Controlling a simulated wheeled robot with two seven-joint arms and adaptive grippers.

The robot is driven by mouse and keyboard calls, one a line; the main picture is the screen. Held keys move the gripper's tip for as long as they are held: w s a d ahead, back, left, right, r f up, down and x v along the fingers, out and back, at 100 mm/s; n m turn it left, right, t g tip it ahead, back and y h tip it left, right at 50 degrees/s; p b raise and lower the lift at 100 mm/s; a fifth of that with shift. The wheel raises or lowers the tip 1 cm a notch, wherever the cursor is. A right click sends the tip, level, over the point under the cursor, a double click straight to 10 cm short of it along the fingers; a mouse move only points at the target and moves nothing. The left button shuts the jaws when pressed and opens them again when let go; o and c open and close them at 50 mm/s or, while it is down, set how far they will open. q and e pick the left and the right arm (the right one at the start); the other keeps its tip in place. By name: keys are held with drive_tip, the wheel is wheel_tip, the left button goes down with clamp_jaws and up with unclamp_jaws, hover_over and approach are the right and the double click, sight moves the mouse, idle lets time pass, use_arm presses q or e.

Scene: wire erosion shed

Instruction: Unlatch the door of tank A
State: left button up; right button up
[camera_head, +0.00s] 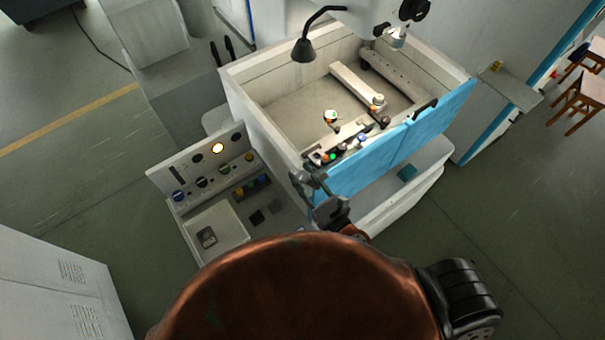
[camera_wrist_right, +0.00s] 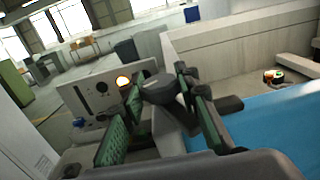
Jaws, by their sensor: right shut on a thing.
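The tank (camera_head: 290,140) is a pale open box with a blue door (camera_head: 360,172) along its front; the door looks upright and closed. My right gripper (camera_head: 305,182) is at the left end of the door. In the right wrist view, its green-padded fingers (camera_wrist_right: 165,105) are shut on a dark latch knob (camera_wrist_right: 158,88) at the tank corner. The blue door (camera_wrist_right: 270,125) lies to the right of the fingers there. In the head view the gripper hides most of this latch. A black handle (camera_head: 424,106) sits near the door's right end. My left gripper is not in view.
A control panel (camera_head: 190,160) with knobs and a lit lamp stands left of the tank. A black lamp (camera_head: 303,48) hangs over the tank. Fixtures and small parts lie inside. A pale ledge (camera_head: 405,195) juts out below the door.

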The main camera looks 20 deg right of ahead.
drive_tip(key=shift+m+h, duration=0.4)
drive_tip(key=shift+h, duration=0.1)
drive_tip(key=shift+a+m+t+h, duration=0.15)
drive_tip(key=shift+m+t+h, duration=0.25)
drive_tip(key=shift+h, duration=0.5)
drive_tip(key=shift+m+h, duration=1.6)
drive_tip(key=shift+h, duration=1.1)
drive_tip(key=o, duration=1.2)
drive_tip(key=shift+c, duration=0.2)
